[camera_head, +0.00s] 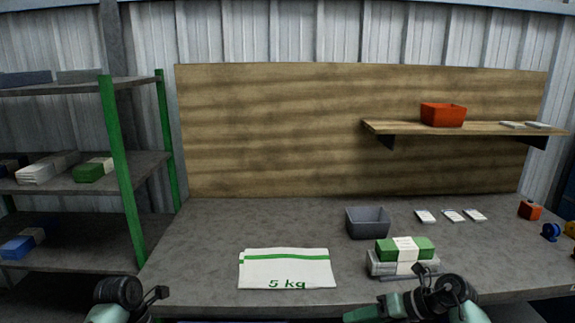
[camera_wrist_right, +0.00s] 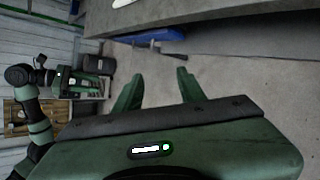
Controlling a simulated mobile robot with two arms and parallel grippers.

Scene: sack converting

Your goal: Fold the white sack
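The white sack (camera_head: 285,266) lies flat on the grey table, left of the middle at the front. It has a green stripe near its top edge and "5 kg" printed near its lower edge. My left gripper (camera_head: 160,293) is at the lower left, apart from the sack; its fingers are too small to judge. My right arm is at the lower right of the head view, in front of the table edge. The right wrist view shows my right gripper (camera_wrist_right: 158,85) with its fingers spread and nothing between them, pointing at the floor area beside the table.
A grey bin (camera_head: 367,224) stands behind a bundle with a green top (camera_head: 405,248), right of the sack. Several white cards (camera_head: 451,215) lie farther back. An orange bin (camera_head: 443,115) sits on the wall shelf (camera_head: 400,127). A green-posted rack (camera_head: 123,170) stands left. Table around the sack is clear.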

